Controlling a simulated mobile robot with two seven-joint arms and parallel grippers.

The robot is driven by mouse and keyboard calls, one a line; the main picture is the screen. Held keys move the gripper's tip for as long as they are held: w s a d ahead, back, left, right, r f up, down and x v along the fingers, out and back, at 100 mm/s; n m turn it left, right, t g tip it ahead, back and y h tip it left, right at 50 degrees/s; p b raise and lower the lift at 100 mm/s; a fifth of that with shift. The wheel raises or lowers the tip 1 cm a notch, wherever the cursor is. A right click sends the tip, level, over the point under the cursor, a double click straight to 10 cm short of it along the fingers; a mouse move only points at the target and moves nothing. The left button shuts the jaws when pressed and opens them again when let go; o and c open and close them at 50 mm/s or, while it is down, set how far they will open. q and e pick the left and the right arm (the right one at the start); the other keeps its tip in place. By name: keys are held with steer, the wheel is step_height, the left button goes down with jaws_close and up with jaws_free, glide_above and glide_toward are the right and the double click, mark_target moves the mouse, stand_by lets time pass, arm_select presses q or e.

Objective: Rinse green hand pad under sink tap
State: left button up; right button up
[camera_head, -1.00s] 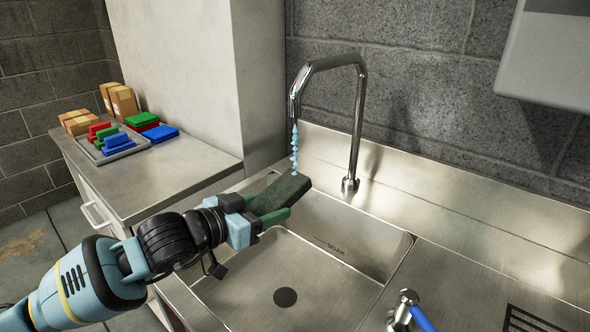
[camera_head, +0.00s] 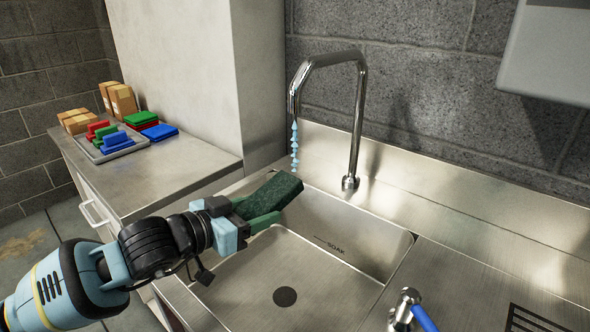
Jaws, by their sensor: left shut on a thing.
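The green hand pad (camera_head: 272,194) is dark green and held over the left part of the sink. My left gripper (camera_head: 250,212) is shut on it, at its near left end. The tap (camera_head: 360,110) arches over the sink. A blue stream of water (camera_head: 294,146) falls from its spout and ends just above the pad's far right end. The metal sink basin (camera_head: 330,285) lies below, with a round dark drain and "SOAK" lettering on its wall. My right gripper is not in view.
A blue-handled valve (camera_head: 420,316) stands at the sink's front right. On the left counter (camera_head: 185,178) are a tray (camera_head: 112,153) of red, green and blue pads, more pads beside it and cardboard boxes (camera_head: 122,100). A grey box (camera_head: 550,55) hangs on the wall at upper right.

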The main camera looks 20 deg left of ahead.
arm_select(q)
steer(key=f+b+v, duration=0.2)
steer(key=b+v, duration=0.3)
steer(key=v, duration=0.5)
steer(key=shift+s, duration=0.2)
steer(key=shift+a+r, duration=0.1)
stand_by(0.4)
